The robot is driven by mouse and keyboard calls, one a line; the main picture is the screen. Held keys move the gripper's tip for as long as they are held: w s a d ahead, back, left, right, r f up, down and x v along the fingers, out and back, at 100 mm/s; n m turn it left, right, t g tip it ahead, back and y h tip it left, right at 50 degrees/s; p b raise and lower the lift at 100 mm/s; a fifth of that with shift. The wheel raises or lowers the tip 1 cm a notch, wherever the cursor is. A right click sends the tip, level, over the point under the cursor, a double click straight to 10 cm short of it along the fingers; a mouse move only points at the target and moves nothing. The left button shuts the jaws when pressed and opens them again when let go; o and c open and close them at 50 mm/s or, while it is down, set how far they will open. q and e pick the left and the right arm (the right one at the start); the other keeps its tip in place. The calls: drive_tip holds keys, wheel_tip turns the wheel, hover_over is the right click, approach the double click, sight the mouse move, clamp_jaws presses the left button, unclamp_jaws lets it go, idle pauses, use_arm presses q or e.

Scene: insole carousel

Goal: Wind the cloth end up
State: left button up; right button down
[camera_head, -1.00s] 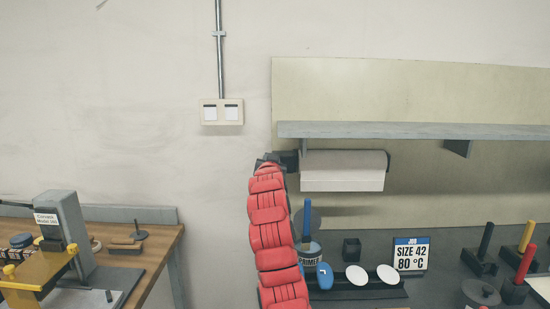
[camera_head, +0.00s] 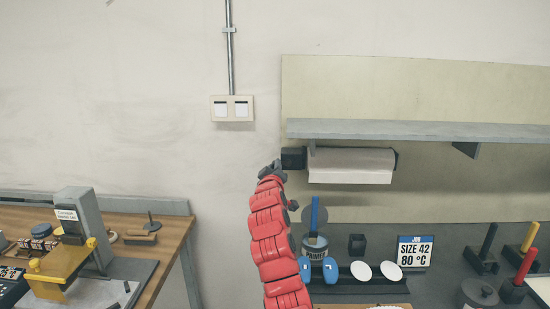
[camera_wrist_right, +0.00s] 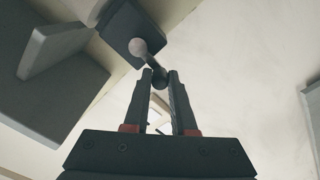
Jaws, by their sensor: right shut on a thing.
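The cloth roll (camera_head: 350,158) hangs under the grey shelf, with a short white cloth end (camera_head: 350,177) hanging down its front. A dark box-shaped bracket (camera_head: 293,158) sits at the roll's left end. My right gripper (camera_head: 276,166) is at the left of this bracket. In the right wrist view, my right gripper (camera_wrist_right: 160,75) is shut on the dark knob of a crank handle (camera_wrist_right: 160,80). A short arm joins the knob to a pale round hub (camera_wrist_right: 139,46) on the dark bracket (camera_wrist_right: 122,25). My left gripper is out of view.
The grey shelf (camera_head: 400,130) runs just above the roll. A wooden bench (camera_head: 165,250) stands at left.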

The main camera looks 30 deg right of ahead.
drive_tip(key=shift+s+d+f+n+p, duration=0.35)
drive_tip(key=shift+d+f+n+p, duration=0.3)
drive_tip(key=shift+n+p, duration=2.1)
drive_tip(key=shift+s+d+f+n+p, duration=0.45)
drive_tip(key=shift+f+n+p, duration=0.35)
drive_tip(key=shift+n+p, duration=2)
drive_tip(key=shift+s+d+f+n+p, duration=0.3)
drive_tip(key=shift+d+f+n+p, duration=0.4)
drive_tip(key=shift+n+p, duration=2.05)
drive_tip(key=shift+n+b, duration=1)
drive_tip(key=shift+n, duration=0.1)
drive_tip(key=c, duration=0.7)
unclamp_jaws()
drive_tip(key=shift+s+f, duration=0.1)
drive_tip(key=shift+s, duration=0.05)
drive_tip(key=v, duration=1.7)
drive_tip(key=shift+s+f, duration=0.1)
